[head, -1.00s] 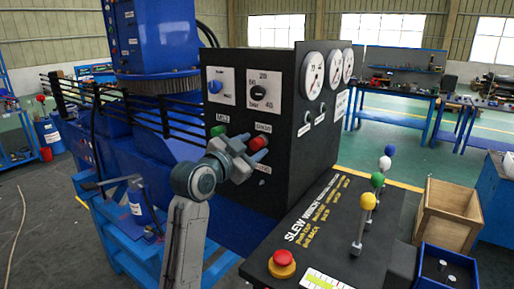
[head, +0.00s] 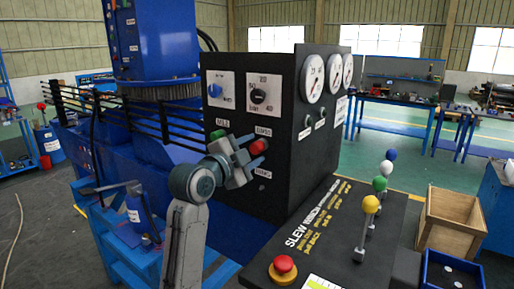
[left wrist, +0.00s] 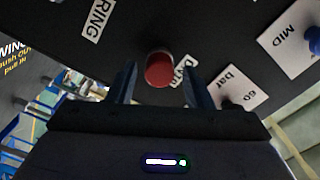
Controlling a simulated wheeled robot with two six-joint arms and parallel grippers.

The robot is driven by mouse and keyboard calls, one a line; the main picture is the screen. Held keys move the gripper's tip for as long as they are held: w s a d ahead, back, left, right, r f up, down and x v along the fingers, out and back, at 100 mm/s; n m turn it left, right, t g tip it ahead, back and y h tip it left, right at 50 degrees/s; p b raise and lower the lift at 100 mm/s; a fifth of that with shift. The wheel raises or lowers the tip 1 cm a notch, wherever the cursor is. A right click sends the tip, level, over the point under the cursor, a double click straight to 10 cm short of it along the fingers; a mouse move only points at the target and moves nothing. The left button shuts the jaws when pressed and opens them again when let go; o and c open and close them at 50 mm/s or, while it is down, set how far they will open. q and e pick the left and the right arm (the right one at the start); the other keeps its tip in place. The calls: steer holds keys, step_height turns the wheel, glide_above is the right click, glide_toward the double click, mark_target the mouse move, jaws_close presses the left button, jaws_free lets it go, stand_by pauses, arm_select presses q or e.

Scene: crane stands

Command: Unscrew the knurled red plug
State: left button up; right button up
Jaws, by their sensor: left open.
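The red plug (head: 258,146) sticks out of the front of the black control box, below the round dial. My left gripper (head: 252,151) is at the plug with its fingers open. In the left wrist view the plug (left wrist: 160,69) appears between the two open fingertips (left wrist: 158,75), with a gap on each side. From this view I cannot tell how deep the fingers reach around it. Its knurling is too small to make out. My right gripper is in neither view.
A green plug (head: 218,134) sits left of the red one on the control box (head: 285,180). The lever console (head: 330,235), with coloured knobs and a red mushroom button (head: 283,264), stands in front to the right. Black rails (head: 120,115) run at the left.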

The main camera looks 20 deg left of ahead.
arm_select(q)
jaws_close()
steer(key=shift+f, duration=0.1)
stand_by(0.4)
steer(key=n+p, duration=0.1)
steer(key=n, duration=0.1)
steer(key=n+p, duration=0.1)
steer(key=p, duration=0.1)
steer(key=shift+r+n, duration=0.2)
steer(key=shift+n, duration=0.2)
steer(key=shift+f+n+p, duration=0.1)
steer(key=shift+n+p, duration=0.3)
steer(key=shift+p, duration=0.05)
steer(key=shift+f+n, duration=0.15)
steer(key=shift+n, duration=0.15)
